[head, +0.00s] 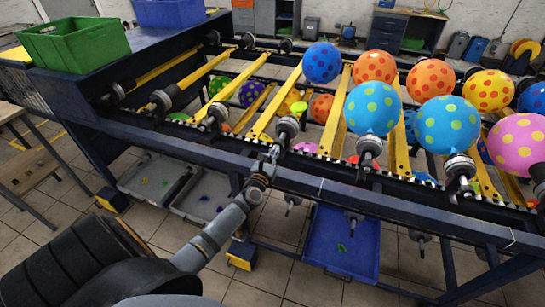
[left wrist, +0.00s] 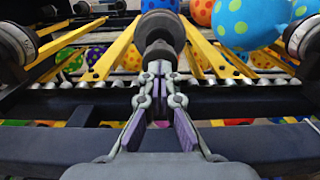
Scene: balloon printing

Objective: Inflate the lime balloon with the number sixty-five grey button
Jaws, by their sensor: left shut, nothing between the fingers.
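My left gripper (head: 272,155) reaches up from the bottom of the head view to the front rail of the machine. In the left wrist view its fingers (left wrist: 158,72) are shut with nothing between them. Their tips are right in front of a grey and black cylindrical nozzle (left wrist: 160,32); I cannot tell if they touch it. The same nozzle (head: 287,126) carries no large balloon. No number sixty-five or grey button can be made out. My right gripper is not in view.
Inflated dotted balloons, such as a blue one (head: 372,108) and a pink one (head: 519,142), sit on nozzles to the right. The dark front rail (head: 200,146) spans the machine. A green crate (head: 75,45) stands at upper left. A blue tray (head: 345,240) lies below.

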